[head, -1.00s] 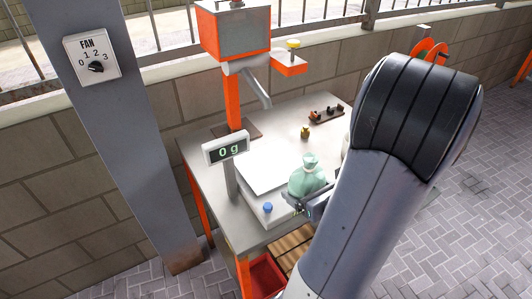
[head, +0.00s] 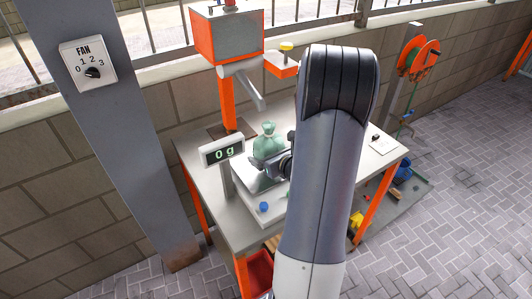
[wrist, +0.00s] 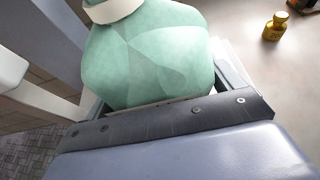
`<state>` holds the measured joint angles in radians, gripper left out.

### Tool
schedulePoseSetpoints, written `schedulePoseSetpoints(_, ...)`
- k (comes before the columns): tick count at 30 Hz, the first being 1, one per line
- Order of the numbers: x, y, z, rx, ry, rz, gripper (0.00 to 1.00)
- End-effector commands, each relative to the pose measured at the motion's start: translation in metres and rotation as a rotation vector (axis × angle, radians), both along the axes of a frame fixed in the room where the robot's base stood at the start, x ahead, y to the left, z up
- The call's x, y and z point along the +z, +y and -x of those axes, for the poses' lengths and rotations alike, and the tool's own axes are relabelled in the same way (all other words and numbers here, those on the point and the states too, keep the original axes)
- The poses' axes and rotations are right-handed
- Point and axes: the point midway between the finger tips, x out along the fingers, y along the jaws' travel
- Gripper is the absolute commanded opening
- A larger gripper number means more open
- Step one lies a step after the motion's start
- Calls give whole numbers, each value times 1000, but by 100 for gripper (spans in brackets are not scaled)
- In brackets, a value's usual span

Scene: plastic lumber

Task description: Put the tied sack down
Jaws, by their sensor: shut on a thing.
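The tied sack (head: 266,141) is pale green with a gathered, tied top, and it stands upright. In the wrist view the sack (wrist: 150,55) fills the upper middle, with a pale tie band at its neck. My gripper (head: 268,163) is shut on the sack's lower part and holds it over the weighing scale (head: 274,206). The scale's display (head: 222,152) reads 0 g. The sack's underside is hidden, so I cannot see its gap to the plate. My arm covers the right of the scale.
The grey workbench (head: 208,170) has orange legs. An orange post with a box (head: 226,38) stands behind the scale. A small brass weight (wrist: 275,27) sits on the bench. A paper sheet (head: 384,145) lies at the bench's right end. A grey pillar (head: 130,130) stands left.

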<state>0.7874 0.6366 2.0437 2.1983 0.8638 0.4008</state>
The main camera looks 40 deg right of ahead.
Motion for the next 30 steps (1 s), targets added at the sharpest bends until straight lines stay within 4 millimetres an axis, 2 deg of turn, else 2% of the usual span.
schedulePoseSetpoints(2,3,0,-17,4,-2,0,57)
schedulePoseSetpoints(7,-13,-1,-15,-1,0,-2,57)
schedulePoseSetpoints(21,-19,-1,-15,0,-2,0,57)
schedulePoseSetpoints(22,-18,-1,-15,0,0,0,90)
schedulePoseSetpoints(26,-18,-1,-15,0,0,0,100)
schedulePoseSetpoints(30,-18,-1,-15,0,0,0,100)
